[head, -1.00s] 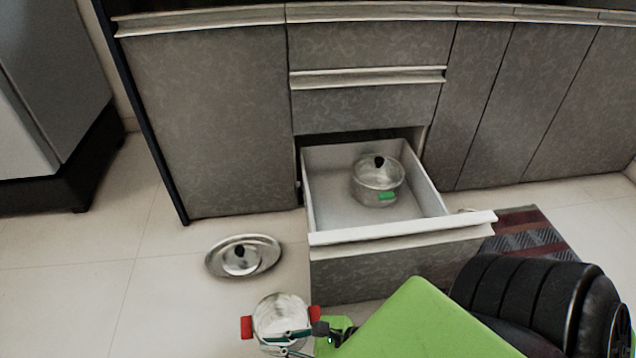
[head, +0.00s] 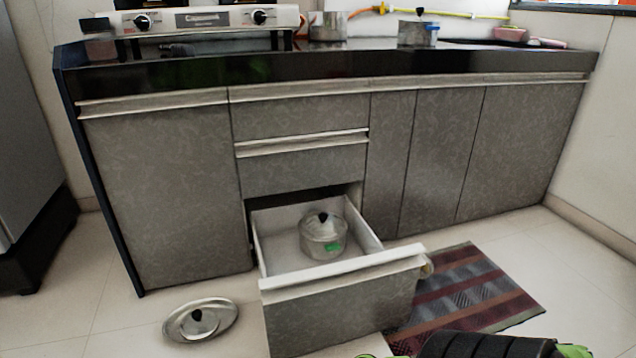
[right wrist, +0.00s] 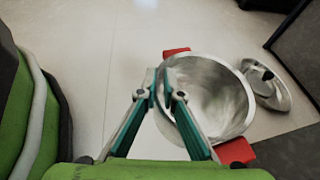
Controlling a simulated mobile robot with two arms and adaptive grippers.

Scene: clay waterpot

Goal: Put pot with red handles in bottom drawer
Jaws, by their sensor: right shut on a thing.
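The pot with red handles (right wrist: 215,95) is open-topped, shiny metal, and shows in the right wrist view, with one red handle at the top and one at the lower right. My right gripper (right wrist: 161,84) is shut on the pot's near-left rim. The pot is out of the head view. The bottom drawer (head: 340,268) is pulled open in the head view. My left gripper is in neither current view.
A loose metal lid (head: 201,321) lies on the floor left of the drawer; it also shows in the right wrist view (right wrist: 268,88). A striped mat (head: 470,300) lies to the drawer's right. The drawer's front and left parts are bare.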

